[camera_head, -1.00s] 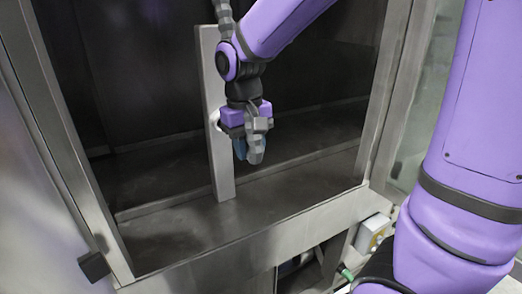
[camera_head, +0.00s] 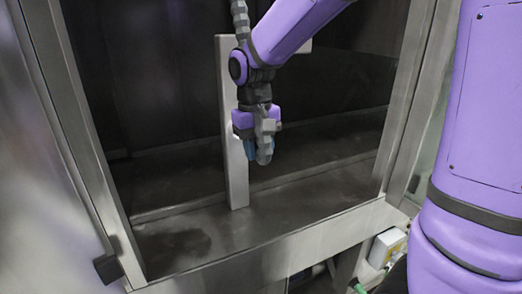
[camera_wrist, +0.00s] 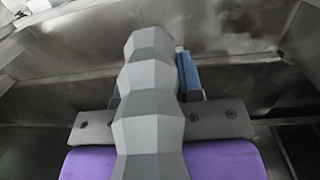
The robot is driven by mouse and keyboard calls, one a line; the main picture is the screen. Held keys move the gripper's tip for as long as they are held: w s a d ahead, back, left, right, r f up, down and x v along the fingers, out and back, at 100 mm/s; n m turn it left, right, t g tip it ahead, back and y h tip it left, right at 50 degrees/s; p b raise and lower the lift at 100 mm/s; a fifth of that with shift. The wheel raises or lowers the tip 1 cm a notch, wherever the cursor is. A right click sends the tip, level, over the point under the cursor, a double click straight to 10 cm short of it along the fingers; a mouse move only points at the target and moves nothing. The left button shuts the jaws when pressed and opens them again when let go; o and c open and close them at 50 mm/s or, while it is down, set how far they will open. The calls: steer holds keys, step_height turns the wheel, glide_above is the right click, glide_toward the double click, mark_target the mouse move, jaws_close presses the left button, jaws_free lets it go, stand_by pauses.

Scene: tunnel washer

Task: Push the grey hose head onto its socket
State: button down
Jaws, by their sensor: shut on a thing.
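My gripper (camera_head: 252,150) hangs fingers down in front of the metal post inside the washer opening. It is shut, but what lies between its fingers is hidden. A grey, faceted hose (camera_head: 239,18) runs along my arm, and its lower end (camera_head: 265,148) hangs in front of the gripper. In the wrist view the hose (camera_wrist: 148,105) fills the middle and covers most of the blue fingers. I cannot make out the grey hose head apart from the hose. The socket cannot be picked out in either view.
The flat upright metal post (camera_head: 236,180) stands close behind and left of the gripper, with a short arm at its top right. The washer's steel sill (camera_head: 270,250) and side frame (camera_head: 75,120) bound the opening. The floor right of the post is clear.

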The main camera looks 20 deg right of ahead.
mark_target(264, 153)
steer(key=shift+w, duration=2.35)
steer(key=shift+w+r, duration=0.1)
steer(key=shift+w, duration=1.5)
stand_by(1.4)
steer(key=c, duration=0.7)
jaws_free()
steer(key=shift+s, duration=0.1)
steer(key=shift+s, duration=5.4)
